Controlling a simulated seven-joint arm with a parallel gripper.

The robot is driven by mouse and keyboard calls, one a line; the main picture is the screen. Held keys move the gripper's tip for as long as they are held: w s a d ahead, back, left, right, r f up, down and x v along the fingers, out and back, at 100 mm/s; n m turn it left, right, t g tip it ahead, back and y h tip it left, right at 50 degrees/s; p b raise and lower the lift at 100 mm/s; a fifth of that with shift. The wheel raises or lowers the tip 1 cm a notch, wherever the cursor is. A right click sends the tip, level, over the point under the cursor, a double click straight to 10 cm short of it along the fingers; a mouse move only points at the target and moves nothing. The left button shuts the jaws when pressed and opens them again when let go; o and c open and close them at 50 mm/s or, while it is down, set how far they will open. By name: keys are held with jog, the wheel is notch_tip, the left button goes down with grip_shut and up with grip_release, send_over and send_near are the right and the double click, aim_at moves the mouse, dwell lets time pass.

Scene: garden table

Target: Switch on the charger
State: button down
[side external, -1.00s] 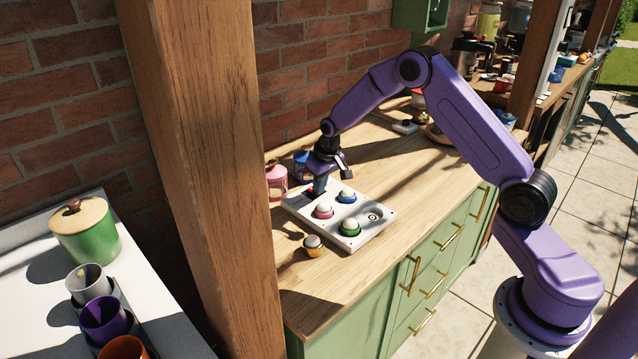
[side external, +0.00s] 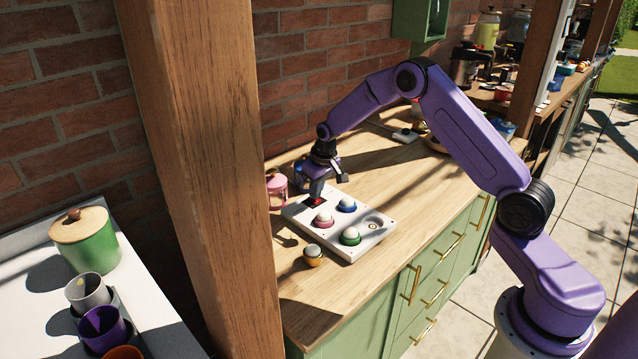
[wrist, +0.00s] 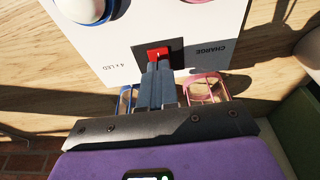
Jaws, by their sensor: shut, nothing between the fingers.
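The charger (side external: 376,239) is a white flat panel lying on the wooden counter, with white-topped items in pink, blue and green rings on it. A red switch (wrist: 158,54) in a dark square sits at its edge, between the printed words "CHARGE" and "4 x LED" in the wrist view. The switch also shows in the side view (side external: 316,201). My gripper (wrist: 157,66) is shut and empty, with its fingertips right at the near end of the red switch. I cannot tell whether they touch it. The fingers hide part of the dark square.
A pink lantern (side external: 277,190) and a blue one (side external: 300,170) stand close behind the panel, near my gripper. An orange-ringed item (side external: 313,255) sits on the counter in front. A thick wooden post (side external: 205,180) rises at the left. The counter's right front is clear.

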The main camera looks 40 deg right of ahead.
aim_at(318, 201)
jog(key=v, duration=0.5)
jog(key=shift+w, duration=0.2)
jog(key=s+r, duration=0.4)
jog(key=r, duration=0.3)
jog(key=shift+r, duration=0.4)
jog(key=shift+s+a, duration=0.1)
jog(key=shift+s, duration=0.05)
jog(key=s+a+r+n+g, duration=0.1)
jog(key=s+a+r+n, duration=0.15)
jog(key=s+a, duration=0.6)
jog(key=s+a+r+n, duration=0.1)
jog(key=s+a+n, duration=0.4)
jog(key=s, duration=0.6)
jog(key=s+d+f+n+g, duration=0.1)
jog(key=s+n, duration=0.4)
jog(key=s, duration=1.5)
jog(key=shift+d+g, duration=0.3)
jog(key=shift+d, duration=0.1)
jog(key=shift+f, duration=0.1)
